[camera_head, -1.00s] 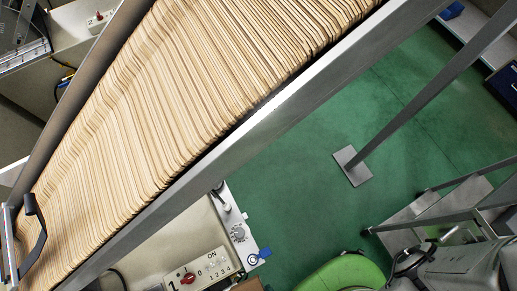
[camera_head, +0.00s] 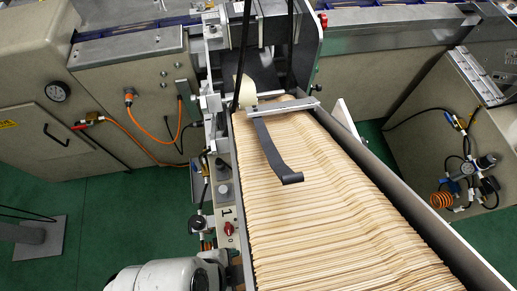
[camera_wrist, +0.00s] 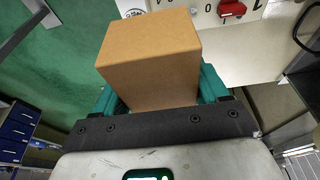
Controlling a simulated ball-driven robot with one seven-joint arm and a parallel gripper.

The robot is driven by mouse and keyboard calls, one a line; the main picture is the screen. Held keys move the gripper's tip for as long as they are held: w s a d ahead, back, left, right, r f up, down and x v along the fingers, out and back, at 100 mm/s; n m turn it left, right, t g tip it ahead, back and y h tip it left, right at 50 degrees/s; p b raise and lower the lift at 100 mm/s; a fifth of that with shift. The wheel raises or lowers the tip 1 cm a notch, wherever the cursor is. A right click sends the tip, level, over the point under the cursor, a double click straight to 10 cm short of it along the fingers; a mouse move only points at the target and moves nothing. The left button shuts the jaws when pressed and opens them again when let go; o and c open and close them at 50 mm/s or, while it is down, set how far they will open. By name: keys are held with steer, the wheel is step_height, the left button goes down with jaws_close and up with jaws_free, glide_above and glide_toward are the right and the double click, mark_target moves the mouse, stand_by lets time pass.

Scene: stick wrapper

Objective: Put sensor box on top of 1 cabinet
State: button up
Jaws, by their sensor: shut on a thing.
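The sensor box, a plain brown box (camera_wrist: 150,45), shows large in the wrist view. My gripper (camera_wrist: 160,88) is shut on it, with one teal finger at each side. The lower part of the box is hidden by the dark gripper body. In the wrist view a pale panel (camera_wrist: 222,38) with a red switch (camera_wrist: 232,8) lies beyond the box at the upper right. In the head view a narrow panel marked 1 (camera_head: 227,212) with a red switch (camera_head: 229,228) stands left of the stick trough. The box and my gripper's fingers are not seen there.
A long metal trough full of wooden sticks (camera_head: 330,220) fills the lower middle. Beige machine cabinets (camera_head: 40,120) with orange hoses stand behind and left. Green floor (camera_head: 110,215) is open at lower left. Blue drawers (camera_wrist: 14,130) show at the wrist view's left edge.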

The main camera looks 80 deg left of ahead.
steer(key=w+a+f+b, duration=0.1)
steer(key=w+a+f, duration=0.1)
steer(key=w, duration=0.1)
steer(key=w+a+f+b, duration=0.1)
steer(key=w+a+f, duration=0.2)
steer(key=w+a+f+b, duration=0.1)
steer(key=w+a+f, duration=0.1)
steer(key=w+f, duration=0.1)
steer(key=shift+w+a+b, duration=0.2)
steer(key=shift+a+b, duration=0.05)
steer(key=shift+b, duration=0.05)
steer(key=shift+w+a+f, duration=0.25)
steer(key=shift+w+f, duration=0.1)
steer(key=shift+f, duration=0.2)
steer(key=shift+s+x, duration=0.2)
steer(key=shift+x, duration=0.7)
steer(key=shift+s+x, duration=0.15)
steer(key=shift+x, duration=0.7)
steer(key=shift+a+f, duration=0.15)
steer(key=shift+f, duration=0.05)
steer(key=o, duration=1.1)
steer(key=shift+r+p, duration=0.1)
steer(key=shift+p, duration=0.2)
